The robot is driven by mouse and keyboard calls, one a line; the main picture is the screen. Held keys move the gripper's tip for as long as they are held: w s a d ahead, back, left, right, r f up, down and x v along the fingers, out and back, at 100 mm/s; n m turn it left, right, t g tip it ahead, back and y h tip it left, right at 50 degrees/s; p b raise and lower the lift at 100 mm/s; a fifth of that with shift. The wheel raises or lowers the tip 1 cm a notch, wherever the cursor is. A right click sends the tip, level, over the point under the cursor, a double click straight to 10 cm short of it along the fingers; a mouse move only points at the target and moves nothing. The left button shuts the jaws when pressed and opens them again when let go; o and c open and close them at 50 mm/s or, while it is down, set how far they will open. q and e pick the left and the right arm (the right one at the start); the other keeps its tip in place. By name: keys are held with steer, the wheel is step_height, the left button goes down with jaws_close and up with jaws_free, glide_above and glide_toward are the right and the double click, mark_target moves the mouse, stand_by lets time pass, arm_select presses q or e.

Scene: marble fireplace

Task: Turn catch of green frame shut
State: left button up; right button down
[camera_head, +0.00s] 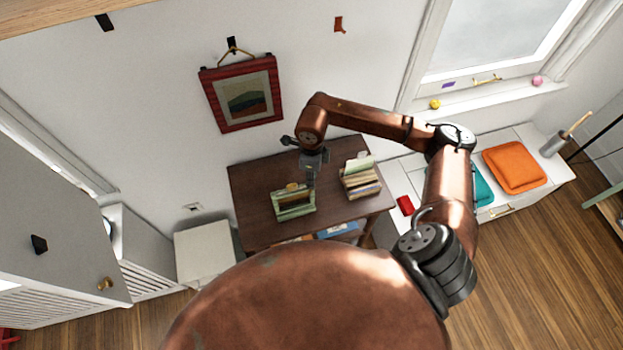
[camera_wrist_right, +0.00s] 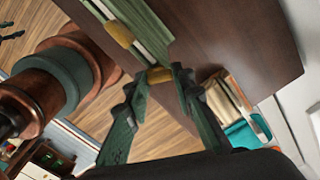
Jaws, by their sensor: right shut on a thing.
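The green frame (camera_head: 294,213) stands on the dark wooden desk (camera_head: 250,180), with its picture side facing the head camera. A yellow catch (camera_head: 292,187) shows at its top edge. In the right wrist view the frame's green edge (camera_wrist_right: 150,28) runs across the top. One yellow catch (camera_wrist_right: 118,34) there is free of my fingers. My right gripper (camera_wrist_right: 162,78) is shut on the other yellow catch (camera_wrist_right: 157,74), at the near end of the frame. In the head view my right gripper (camera_head: 311,182) comes down from above at the frame's right end. My left gripper is in neither view.
A holder of books or papers (camera_head: 360,181) stands right of the frame on the desk. A red-framed picture (camera_head: 243,93) hangs on the wall behind. A red object (camera_head: 405,205) lies on the white bench to the right. The desk left of the frame is clear.

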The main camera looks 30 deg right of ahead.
steer(key=m+b, duration=0.1)
steer(key=m, duration=0.2)
steer(key=shift+f, duration=0.1)
steer(key=m+b, duration=0.1)
steer(key=m, duration=0.2)
steer(key=shift+m+b, duration=0.3)
steer(key=m, duration=0.3)
steer(key=shift+b, duration=0.4)
steer(key=shift+m, duration=1.5)
steer(key=c, duration=1.6)
jaws_free()
